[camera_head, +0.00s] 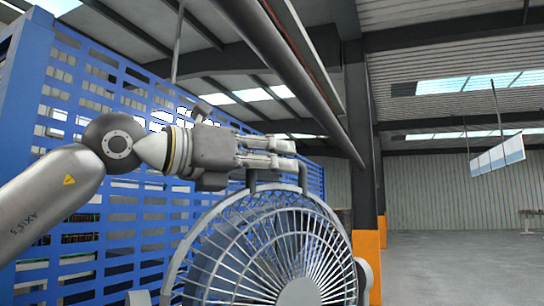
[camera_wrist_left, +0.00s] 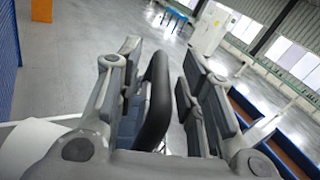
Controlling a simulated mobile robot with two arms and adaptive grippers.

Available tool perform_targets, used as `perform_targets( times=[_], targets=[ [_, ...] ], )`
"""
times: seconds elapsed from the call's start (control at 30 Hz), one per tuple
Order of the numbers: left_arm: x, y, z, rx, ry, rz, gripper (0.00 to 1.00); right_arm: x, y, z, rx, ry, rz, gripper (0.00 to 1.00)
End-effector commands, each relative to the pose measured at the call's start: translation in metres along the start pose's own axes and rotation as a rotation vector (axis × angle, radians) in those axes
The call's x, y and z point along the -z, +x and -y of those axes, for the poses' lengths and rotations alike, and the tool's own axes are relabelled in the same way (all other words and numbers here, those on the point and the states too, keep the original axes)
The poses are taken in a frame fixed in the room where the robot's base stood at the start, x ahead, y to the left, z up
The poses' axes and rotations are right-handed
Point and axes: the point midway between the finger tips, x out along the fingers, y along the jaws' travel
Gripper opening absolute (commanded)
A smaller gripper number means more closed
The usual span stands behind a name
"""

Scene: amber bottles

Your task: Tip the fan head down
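The fan head (camera_head: 268,250) is a large round wire cage at the bottom centre of the head view, facing roughly toward me. Its lower part and base are cut off by the picture edge. A dark handle (camera_head: 303,176) rises from the top of its rim. My left gripper (camera_head: 285,154) reaches in from the left at the height of this handle. In the left wrist view the handle (camera_wrist_left: 156,98) stands between the two fingers of the left gripper (camera_wrist_left: 163,95), nearer the left finger, with a clear gap on the right. My right gripper is not in view.
A blue slatted rack (camera_head: 110,195) stands behind my left arm and the fan. A dark column with an orange base (camera_head: 367,262) stands just right of the fan. The floor (camera_head: 450,240) on the right is open.

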Motion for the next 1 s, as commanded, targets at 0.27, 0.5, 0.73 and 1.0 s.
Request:
perform_targets(
  times=[0.27, 0.5, 0.73, 1.0],
  targets=[
    [0.000, 0.000, 0.000, 0.000, 0.000, 0.000, 0.24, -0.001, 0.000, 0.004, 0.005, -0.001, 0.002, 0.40],
    [0.000, 0.000, 0.000, 0.000, 0.000, 0.000, 0.00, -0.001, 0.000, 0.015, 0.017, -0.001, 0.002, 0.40],
    [-0.001, -0.001, 0.000, 0.000, 0.000, 0.002, 0.00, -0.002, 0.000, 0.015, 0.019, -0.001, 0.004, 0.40],
    [0.012, -0.001, 0.021, 0.004, 0.103, 0.004, 0.00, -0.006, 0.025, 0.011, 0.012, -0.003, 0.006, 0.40]
  ],
)
